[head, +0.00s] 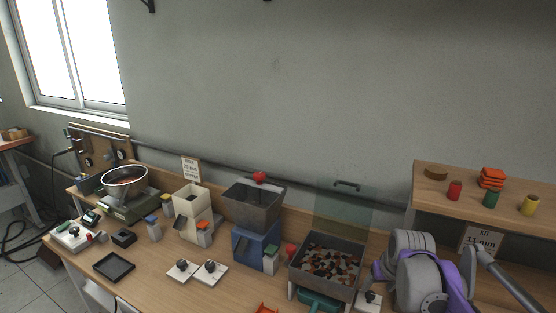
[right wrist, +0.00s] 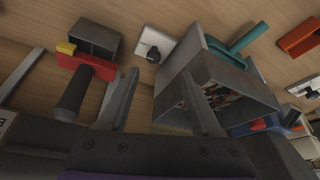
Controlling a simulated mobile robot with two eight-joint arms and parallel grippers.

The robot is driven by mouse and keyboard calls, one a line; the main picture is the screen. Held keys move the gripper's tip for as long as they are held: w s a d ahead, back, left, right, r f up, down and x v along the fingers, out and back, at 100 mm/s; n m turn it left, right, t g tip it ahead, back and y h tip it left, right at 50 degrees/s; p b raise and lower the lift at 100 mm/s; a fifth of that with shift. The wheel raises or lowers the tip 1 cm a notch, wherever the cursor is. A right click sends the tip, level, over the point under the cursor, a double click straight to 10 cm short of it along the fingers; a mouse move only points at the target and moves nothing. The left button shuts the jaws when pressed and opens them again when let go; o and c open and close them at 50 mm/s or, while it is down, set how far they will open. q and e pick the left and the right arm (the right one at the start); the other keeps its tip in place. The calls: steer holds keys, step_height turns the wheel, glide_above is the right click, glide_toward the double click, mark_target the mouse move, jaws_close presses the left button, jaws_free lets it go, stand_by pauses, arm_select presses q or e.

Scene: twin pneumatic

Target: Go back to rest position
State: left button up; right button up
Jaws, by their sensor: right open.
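My right arm (head: 430,275), purple and grey, stands at the lower right of the head view, in front of the shelf. Its fingertips cannot be made out there. In the right wrist view my right gripper (right wrist: 160,75) has its two grey fingers spread wide with nothing held between them. Beyond the fingers are the bench top and a grey bin of mixed chips (right wrist: 215,95), which also shows in the head view (head: 293,266) to the left of the arm. My left gripper is in neither view.
A wooden shelf (head: 425,187) with coloured cylinders stands close behind my right arm. A blue machine with a grey hopper (head: 255,207), a cream machine (head: 190,200) and a round bowl (head: 125,180) line the bench. A red-and-black handled tool (right wrist: 75,92) lies near the right gripper.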

steer(key=shift+n+t+y, duration=0.4)
steer(key=shift+n, duration=0.5)
steer(key=s+a+f, duration=0.3)
steer(key=s+a, duration=0.1)
steer(key=s, duration=0.3)
steer(key=s+a+f, duration=0.3)
steer(key=s+a, duration=0.1)
steer(key=s, duration=0.4)
steer(key=s+a+f, duration=0.3)
steer(key=s+a, duration=0.1)
steer(key=s, duration=0.4)
steer(key=shift+s+a+f+p, duration=0.15)
steer(key=shift+a+f+p, duration=0.05)
steer(key=shift+a+p, duration=0.1)
steer(key=shift+d, duration=0.1)
